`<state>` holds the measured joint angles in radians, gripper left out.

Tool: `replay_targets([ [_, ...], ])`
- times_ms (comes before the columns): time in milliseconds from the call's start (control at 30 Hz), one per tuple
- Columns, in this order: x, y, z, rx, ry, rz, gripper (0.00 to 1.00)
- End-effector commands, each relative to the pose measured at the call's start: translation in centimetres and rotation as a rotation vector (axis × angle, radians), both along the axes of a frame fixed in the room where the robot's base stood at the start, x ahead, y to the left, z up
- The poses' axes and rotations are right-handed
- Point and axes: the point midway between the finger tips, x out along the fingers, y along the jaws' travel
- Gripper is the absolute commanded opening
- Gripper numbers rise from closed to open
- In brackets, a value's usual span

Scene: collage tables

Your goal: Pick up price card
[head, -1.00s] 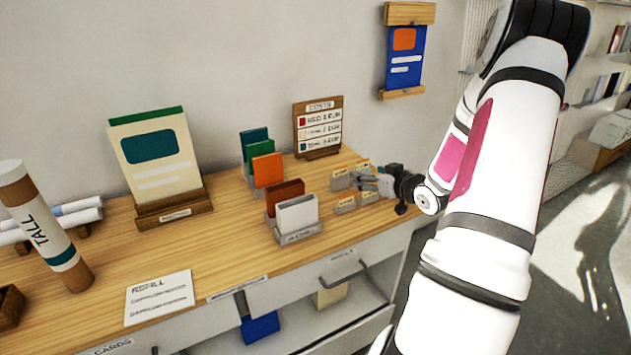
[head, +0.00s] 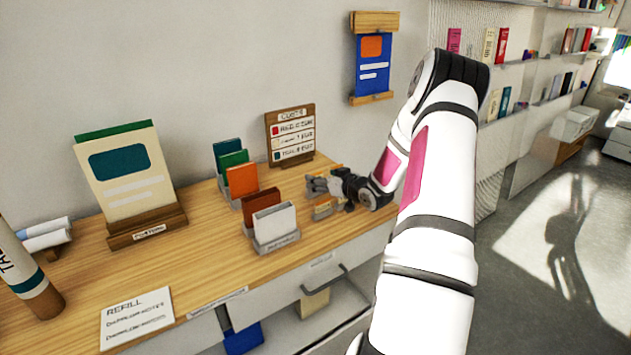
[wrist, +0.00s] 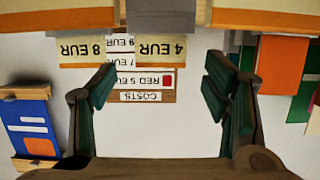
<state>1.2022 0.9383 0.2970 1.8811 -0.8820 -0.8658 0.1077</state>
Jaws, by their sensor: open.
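Small cream price cards stand in holders at the right end of the wooden counter.
A costs board (head: 291,136) stands behind the cards, near the wall. A holder with coloured cards (head: 242,181) and one with brown and white cards (head: 274,223) stand left of my gripper. A blue hanging sign (head: 373,64) is on the wall.

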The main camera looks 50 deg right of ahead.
Motion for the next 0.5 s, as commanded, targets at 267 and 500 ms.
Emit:
replay_targets([
  [267,2.9,-0.6,-0.8,0.000,-0.001,-0.001,0.69],
  [500,3.0,-0.6,-0.9,0.001,0.000,-0.001,0.69],
])
